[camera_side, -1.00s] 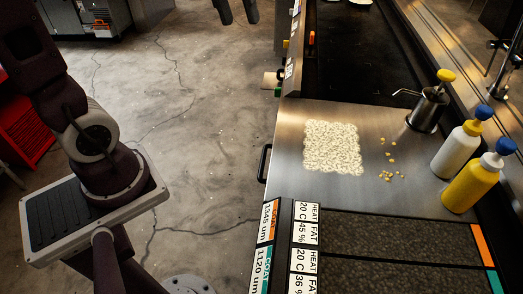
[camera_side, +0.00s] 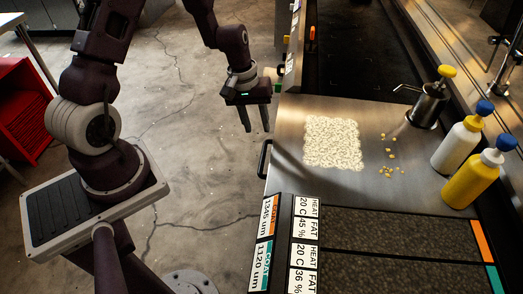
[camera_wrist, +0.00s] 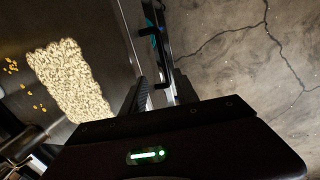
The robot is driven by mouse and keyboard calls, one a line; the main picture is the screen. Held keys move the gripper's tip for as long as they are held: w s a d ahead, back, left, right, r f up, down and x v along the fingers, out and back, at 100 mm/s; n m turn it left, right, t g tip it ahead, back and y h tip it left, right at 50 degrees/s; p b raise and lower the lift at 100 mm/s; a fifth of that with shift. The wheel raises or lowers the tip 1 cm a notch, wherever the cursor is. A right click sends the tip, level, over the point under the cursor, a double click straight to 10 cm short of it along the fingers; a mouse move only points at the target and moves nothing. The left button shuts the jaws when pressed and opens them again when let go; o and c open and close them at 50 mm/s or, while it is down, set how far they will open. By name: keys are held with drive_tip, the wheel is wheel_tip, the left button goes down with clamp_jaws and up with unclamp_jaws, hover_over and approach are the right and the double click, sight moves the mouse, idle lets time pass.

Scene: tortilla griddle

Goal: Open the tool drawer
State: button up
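A black bar handle (camera_side: 264,160) sticks out from the left side of the steel counter in the side view. It also shows near the top middle of the wrist view (camera_wrist: 161,35). The drawer front it would belong to is mostly hidden below the counter edge, and no drawer opening shows. My gripper (camera_side: 256,129) points down beside the counter's left edge, above and behind the handle in the side view. Its two fingers are apart, with nothing between them, and they appear clear of the handle.
The steel counter (camera_side: 285,180) holds a pale grainy patch (camera_side: 333,142), loose yellow bits (camera_side: 390,170), a pump dispenser (camera_side: 428,106) and two squeeze bottles (camera_side: 472,178). Labelled griddle plates (camera_side: 400,240) lie in front.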

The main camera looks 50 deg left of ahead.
sight(263, 156)
drive_tip(key=f, duration=0.7)
drive_tip(key=w+d+f, duration=0.1)
drive_tip(key=f, duration=0.3)
drive_tip(key=shift+f, duration=0.35)
clamp_jaws()
drive_tip(key=shift+w, duration=0.1)
idle(0.6)
